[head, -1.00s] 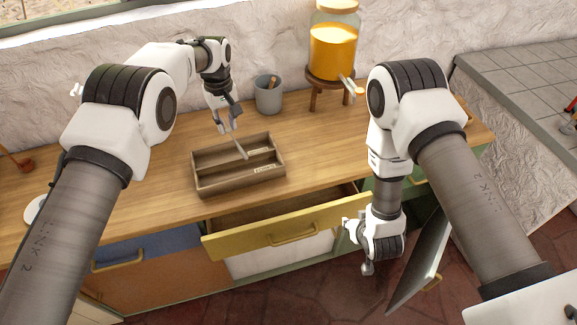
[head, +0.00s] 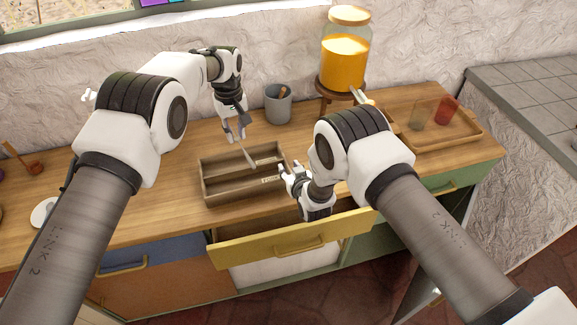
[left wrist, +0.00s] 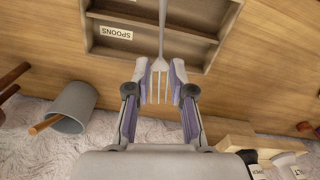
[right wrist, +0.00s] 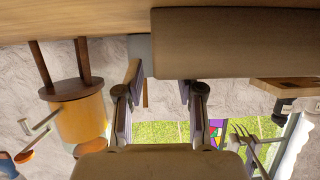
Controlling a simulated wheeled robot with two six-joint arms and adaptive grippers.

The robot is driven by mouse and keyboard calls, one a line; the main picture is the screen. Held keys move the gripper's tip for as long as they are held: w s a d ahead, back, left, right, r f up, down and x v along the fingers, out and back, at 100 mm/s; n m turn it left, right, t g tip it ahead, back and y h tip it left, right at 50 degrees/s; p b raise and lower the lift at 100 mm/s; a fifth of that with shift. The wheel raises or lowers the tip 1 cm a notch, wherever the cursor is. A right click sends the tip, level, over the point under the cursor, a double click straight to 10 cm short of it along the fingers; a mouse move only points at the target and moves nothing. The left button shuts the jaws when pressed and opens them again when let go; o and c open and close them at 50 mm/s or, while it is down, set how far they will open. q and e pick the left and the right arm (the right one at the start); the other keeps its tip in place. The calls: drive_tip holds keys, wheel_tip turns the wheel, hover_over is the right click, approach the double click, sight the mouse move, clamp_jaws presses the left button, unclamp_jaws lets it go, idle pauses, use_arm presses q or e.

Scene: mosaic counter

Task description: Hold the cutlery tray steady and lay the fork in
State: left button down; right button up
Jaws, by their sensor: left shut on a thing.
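The wooden cutlery tray (head: 235,192) lies on the counter behind the open yellow drawer. It has long compartments, and one label reads SPOONS in the left wrist view (left wrist: 116,33). My left gripper (head: 237,136) is shut on the fork (head: 248,157) near its tines and holds it over the back of the tray, handle slanting down toward the compartments. The fork's tines show between the fingers in the left wrist view (left wrist: 162,85). My right gripper (head: 287,177) is open by the tray's right end. The tray's wall shows ahead of its fingers in the right wrist view (right wrist: 230,42); I see no grip.
A grey cup (head: 278,104) stands behind the tray. An orange drink dispenser (head: 344,62) stands on a wooden stand at the back. A wooden tray (head: 460,140) with tumblers lies at the right. The yellow drawer (head: 280,243) stands open in front of the counter.

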drive_tip(key=shift+x, duration=1.25)
clamp_jaws()
use_arm(q)
drive_tip(key=n, duration=0.2)
drive_tip(key=shift+w+d+f+n, duration=0.1)
drive_tip(key=shift+w+f+n, duration=0.1)
drive_tip(key=shift+n, duration=0.2)
drive_tip(key=shift+s+a+f+n, duration=0.8)
drive_tip(key=shift+a+f+n, duration=0.15)
drive_tip(key=shift+f+n, duration=0.9)
drive_tip(key=shift+s+a+f+n, duration=0.9)
drive_tip(key=shift+f+n, duration=0.8)
drive_tip(key=shift+n, duration=0.4)
drive_tip(key=shift+s+a+f+n, duration=0.75)
drive_tip(key=shift+a+f+n, duration=0.25)
drive_tip(key=shift+f+n, duration=0.85)
